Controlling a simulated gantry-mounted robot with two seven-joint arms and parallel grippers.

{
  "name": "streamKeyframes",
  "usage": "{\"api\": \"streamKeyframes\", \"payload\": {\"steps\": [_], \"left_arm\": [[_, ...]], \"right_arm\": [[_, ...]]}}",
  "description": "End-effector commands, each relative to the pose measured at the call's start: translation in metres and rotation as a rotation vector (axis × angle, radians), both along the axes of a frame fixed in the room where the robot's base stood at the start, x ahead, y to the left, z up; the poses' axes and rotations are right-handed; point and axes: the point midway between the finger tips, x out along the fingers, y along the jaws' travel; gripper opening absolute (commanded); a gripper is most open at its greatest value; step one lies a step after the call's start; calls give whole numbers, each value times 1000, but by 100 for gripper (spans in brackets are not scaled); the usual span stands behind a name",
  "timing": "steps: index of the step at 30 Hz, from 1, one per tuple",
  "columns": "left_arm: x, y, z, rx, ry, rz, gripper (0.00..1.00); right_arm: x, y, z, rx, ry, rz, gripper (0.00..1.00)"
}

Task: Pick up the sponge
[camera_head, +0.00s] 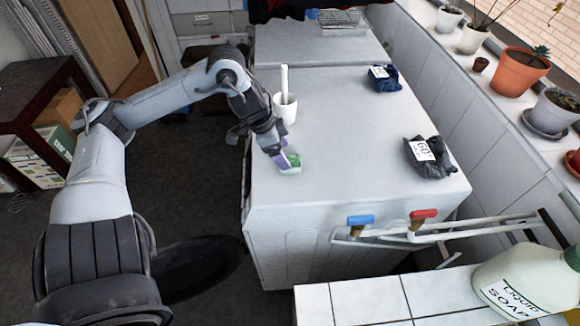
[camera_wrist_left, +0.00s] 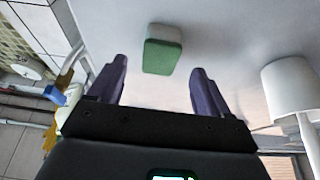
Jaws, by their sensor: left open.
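The sponge (camera_head: 292,163) is green and white and lies on the white worktop near its left edge in the head view. In the left wrist view the sponge (camera_wrist_left: 162,55) lies ahead of the fingertips, centred between the two fingers but beyond them. My left gripper (camera_head: 277,160) is above the worktop at the sponge, partly covering it in the head view. Its purple fingers are apart and empty in the left wrist view (camera_wrist_left: 160,75). My right gripper is in neither view.
A white cup with a white handle (camera_head: 286,106) stands behind the gripper. Dark cloths with tags lie at the right (camera_head: 430,158) and back (camera_head: 383,79). Blue and red taps (camera_head: 390,220) are at the front, with a soap bottle (camera_head: 525,285) at lower right. The worktop's middle is clear.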

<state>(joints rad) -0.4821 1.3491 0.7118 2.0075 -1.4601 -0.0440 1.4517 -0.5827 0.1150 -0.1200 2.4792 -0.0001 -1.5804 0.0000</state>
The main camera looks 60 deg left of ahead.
Motion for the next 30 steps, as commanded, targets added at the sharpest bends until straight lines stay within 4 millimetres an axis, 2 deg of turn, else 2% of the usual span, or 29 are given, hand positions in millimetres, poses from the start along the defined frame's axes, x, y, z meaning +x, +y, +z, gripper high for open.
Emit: {"api": "streamKeyframes", "payload": {"steps": [5,10,22,30], "left_arm": [[2,-1,-4,0,-2,0,79],[8,-3,-17,0,-3,0,79],[19,-8,-44,0,0,1,79],[20,-9,-47,1,0,0,79]], "right_arm": [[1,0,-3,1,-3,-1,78],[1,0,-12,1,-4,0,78],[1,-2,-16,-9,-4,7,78],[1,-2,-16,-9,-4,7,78]]}}
